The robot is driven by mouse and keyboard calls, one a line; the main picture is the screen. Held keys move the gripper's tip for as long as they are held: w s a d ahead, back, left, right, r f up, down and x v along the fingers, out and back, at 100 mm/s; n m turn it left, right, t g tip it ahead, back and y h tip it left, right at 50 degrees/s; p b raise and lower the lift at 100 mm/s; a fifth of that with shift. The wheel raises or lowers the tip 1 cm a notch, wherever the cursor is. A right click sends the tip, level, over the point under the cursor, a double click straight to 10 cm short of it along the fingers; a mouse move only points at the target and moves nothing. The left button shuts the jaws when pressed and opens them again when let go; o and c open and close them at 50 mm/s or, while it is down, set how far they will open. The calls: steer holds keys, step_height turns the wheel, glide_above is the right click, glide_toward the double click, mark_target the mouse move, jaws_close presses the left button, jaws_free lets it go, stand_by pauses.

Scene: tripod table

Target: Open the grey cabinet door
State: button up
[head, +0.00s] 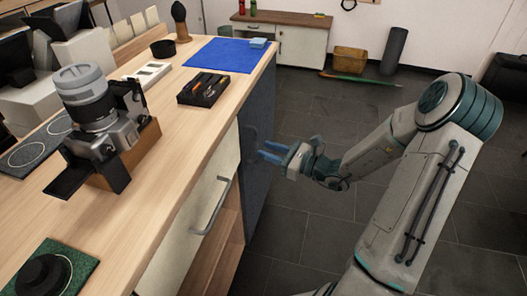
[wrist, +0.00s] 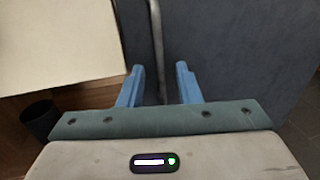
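The grey cabinet door (head: 262,122) is a dark blue-grey panel under the far end of the wooden counter, and it looks shut. It fills much of the wrist view (wrist: 240,45). Its grey bar handle (wrist: 157,40) runs vertically in the wrist view, down between my fingers and nearer the left one. In the head view the handle is faint against the door. My gripper (head: 268,152) has blue fingers pointing at the door, close to the handle. In the wrist view my gripper (wrist: 160,82) is open, with gaps visible on both sides of the bar.
A cream drawer front (head: 190,225) with a curved metal handle (head: 215,208) lies left of the door, above an open wooden shelf (head: 228,250). The counter (head: 170,120) carries a camera, a black tray and a blue cloth. Tiled floor (head: 310,225) right of the door is clear.

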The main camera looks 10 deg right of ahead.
steer(key=shift+x, duration=1.1)
jaws_close()
